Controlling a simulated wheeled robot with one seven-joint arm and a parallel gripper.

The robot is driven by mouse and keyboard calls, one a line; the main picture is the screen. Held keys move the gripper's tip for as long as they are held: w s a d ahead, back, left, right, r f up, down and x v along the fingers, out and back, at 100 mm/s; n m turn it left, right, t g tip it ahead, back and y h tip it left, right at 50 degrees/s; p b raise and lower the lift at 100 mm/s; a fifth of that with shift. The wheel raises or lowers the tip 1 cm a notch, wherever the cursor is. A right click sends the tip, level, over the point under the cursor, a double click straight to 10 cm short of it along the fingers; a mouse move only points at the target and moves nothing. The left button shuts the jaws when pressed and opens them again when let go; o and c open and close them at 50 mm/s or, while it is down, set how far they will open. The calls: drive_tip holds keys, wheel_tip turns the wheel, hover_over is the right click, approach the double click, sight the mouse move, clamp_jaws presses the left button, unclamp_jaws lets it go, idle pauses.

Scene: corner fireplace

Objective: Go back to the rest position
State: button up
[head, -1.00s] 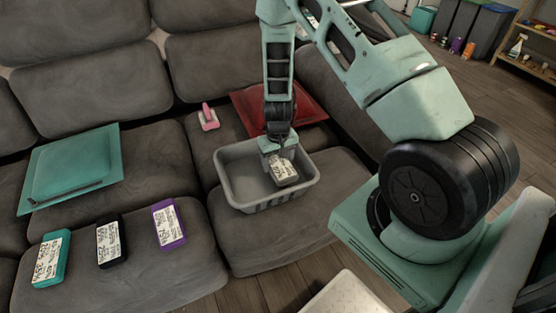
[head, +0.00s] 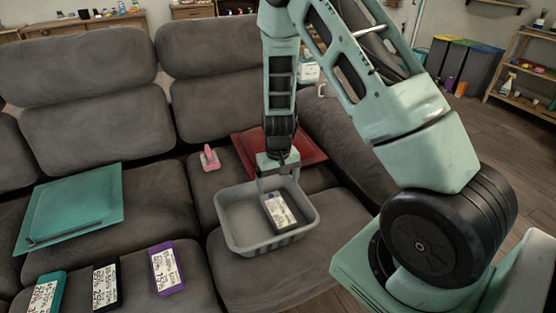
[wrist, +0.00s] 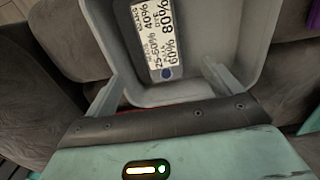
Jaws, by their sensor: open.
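My gripper (head: 277,178) is over the back part of the grey bin (head: 238,243), which stands on the sofa seat. It is open and empty, and its two fingers show apart in the wrist view (wrist: 160,93). A dark box with a white printed label (head: 279,212) lies inside the bin, in front of the fingers. The labelled box also shows in the wrist view (wrist: 158,40), inside the bin and clear of the fingers.
Teal (head: 43,293), black (head: 106,285) and purple (head: 166,268) labelled boxes lie on the left seat. A teal tray (head: 75,205) lies behind them. A pink object (head: 209,158) and a red tray (head: 314,148) lie behind the bin. The sofa backrest (head: 215,100) rises behind.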

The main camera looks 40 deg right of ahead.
wheel_tip(320, 180, up, 8)
drive_tip(key=p, duration=0.1)
drive_tip(key=shift+a, duration=0.1)
drive_tip(key=s+a+r+n+y+p, duration=0.1)
drive_tip(key=s+a+r+n+p, duration=0.15)
drive_tip(key=a+r, duration=0.5)
drive_tip(key=s+a+r+n+y+p, duration=0.1)
drive_tip(key=s+a+r+n+p, duration=0.2)
drive_tip(key=a+r, duration=0.5)
drive_tip(key=s+a+r+n+p, duration=0.1)
drive_tip(key=s+a+r+p, duration=0.1)
drive_tip(key=s, duration=0.4)
drive_tip(key=s+a+r+n+h+p, duration=0.1)
drive_tip(key=s+a+r+n+p, duration=0.1)
drive_tip(key=s+a+r, duration=0.2)
drive_tip(key=s+a+r+n+p, duration=0.2)
drive_tip(key=s+a+r, duration=0.2)
drive_tip(key=s, duration=0.4)
drive_tip(key=shift+s+r, duration=0.15)
drive_tip(key=shift+r, duration=0.75)
